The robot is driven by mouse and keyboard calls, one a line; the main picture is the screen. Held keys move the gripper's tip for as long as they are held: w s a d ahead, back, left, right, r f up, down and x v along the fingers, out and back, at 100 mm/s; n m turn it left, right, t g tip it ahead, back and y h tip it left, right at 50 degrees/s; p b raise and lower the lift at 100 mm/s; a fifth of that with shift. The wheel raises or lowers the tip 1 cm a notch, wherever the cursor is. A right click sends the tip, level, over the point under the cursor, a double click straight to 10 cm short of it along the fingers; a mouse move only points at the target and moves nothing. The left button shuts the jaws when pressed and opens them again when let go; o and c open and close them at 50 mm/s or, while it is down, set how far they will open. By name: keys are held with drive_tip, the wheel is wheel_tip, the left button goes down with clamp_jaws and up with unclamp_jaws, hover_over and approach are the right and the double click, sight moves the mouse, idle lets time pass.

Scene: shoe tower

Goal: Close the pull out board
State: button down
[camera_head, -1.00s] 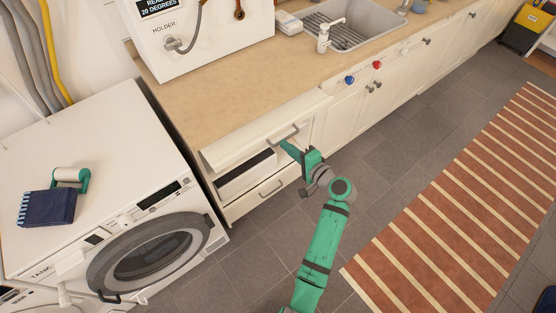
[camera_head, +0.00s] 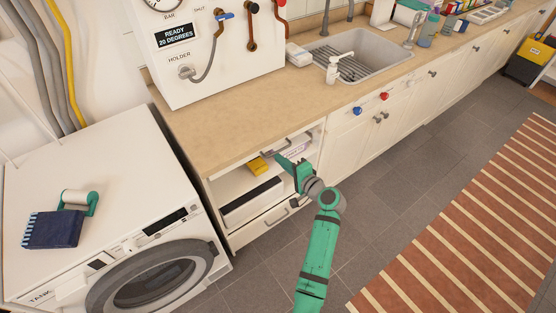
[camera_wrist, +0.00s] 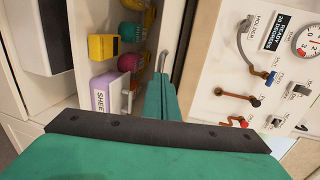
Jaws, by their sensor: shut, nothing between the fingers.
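The pull out board shows as a thin pale front strip (camera_head: 240,164) right under the counter's edge. Its grey bar handle (camera_head: 273,151) is near my fingertips, and the handle also shows in the wrist view (camera_wrist: 161,61). My gripper (camera_head: 281,159) is shut and empty, its green fingers pointing at the board's front by the handle. The fingers (camera_wrist: 160,80) also show in the wrist view, overlapping the handle's lower end. I cannot tell whether they touch it, or whether the board is fully flush.
Below the board is an open compartment with a yellow item (camera_head: 258,166), a white box (camera_head: 251,200) and a purple-white box (camera_wrist: 106,92). A drawer handle (camera_head: 275,217) is lower down. The washing machine (camera_head: 110,190) stands left.

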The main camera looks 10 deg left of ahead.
drive_tip(key=v, duration=1.3)
drive_tip(key=shift+f, duration=0.1)
drive_tip(key=s+a+f+m+h, duration=0.15)
drive_tip(key=s+f+h, duration=0.35)
drive_tip(key=s+f, duration=0.55)
drive_tip(key=s+f+n+t+h, duration=0.15)
drive_tip(key=s+f+h, duration=0.35)
drive_tip(key=s, duration=0.7)
drive_tip(key=s+r+n+t, duration=0.1)
drive_tip(key=s+r+n, duration=0.3)
drive_tip(key=s+r, duration=0.4)
drive_tip(key=s+r+n+t, duration=0.1)
drive_tip(key=s+r+n, duration=0.4)
drive_tip(key=s, duration=0.8)
wheel_tip(320, 180, up, 3)
drive_tip(key=shift+a+r+h, duration=0.1)
drive_tip(key=shift+a+h, duration=0.2)
drive_tip(key=shift+h, duration=0.1)
